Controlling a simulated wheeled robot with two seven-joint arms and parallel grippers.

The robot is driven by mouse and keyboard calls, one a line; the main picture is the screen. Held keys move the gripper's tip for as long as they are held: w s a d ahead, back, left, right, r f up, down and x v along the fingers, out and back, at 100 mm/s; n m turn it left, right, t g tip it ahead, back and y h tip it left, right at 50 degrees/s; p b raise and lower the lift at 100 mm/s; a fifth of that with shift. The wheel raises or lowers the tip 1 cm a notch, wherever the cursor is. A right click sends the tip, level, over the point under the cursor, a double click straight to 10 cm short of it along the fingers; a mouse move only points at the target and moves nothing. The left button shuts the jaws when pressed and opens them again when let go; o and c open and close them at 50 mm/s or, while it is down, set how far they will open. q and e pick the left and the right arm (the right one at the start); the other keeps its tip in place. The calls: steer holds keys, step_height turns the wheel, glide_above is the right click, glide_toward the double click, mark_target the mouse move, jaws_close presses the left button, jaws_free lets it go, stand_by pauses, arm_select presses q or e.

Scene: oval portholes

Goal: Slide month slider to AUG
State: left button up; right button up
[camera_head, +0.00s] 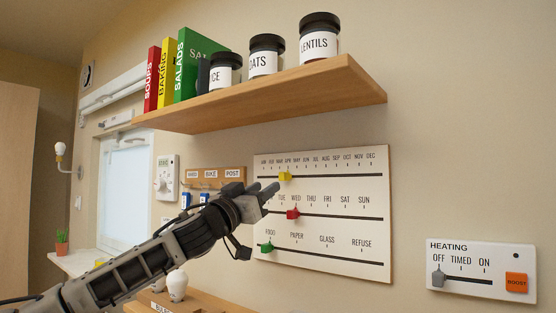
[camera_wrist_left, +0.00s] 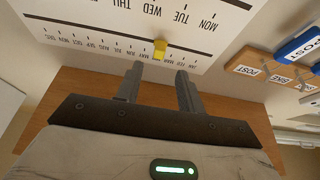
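The month slider is a yellow knob (camera_head: 285,176) on the top slot of a white wall board (camera_head: 330,268). It sits about under the APR label, left of AUG. It also shows in the left wrist view as a yellow knob (camera_wrist_left: 160,48), where the board appears upside down. My left gripper (camera_head: 270,189) is just below and left of the knob in the head view. In the wrist view its two fingers (camera_wrist_left: 158,80) are apart and empty, with the knob just beyond the gap between the tips. My right gripper is not in view.
Below are a red day knob (camera_head: 292,213) near WED and a green knob (camera_head: 267,247) near FOOD. A wooden shelf (camera_head: 290,97) with books and jars overhangs the board. A heating panel (camera_head: 470,270) is at right. Key hooks (camera_head: 215,174) hang left.

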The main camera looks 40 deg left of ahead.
mark_target(281, 177)
arm_select(q)
steer(key=p+x, duration=0.3)
steer(key=x, duration=0.2)
steer(key=shift+w+r+p, duration=0.3)
steer(key=shift+w, duration=0.5)
jaws_close()
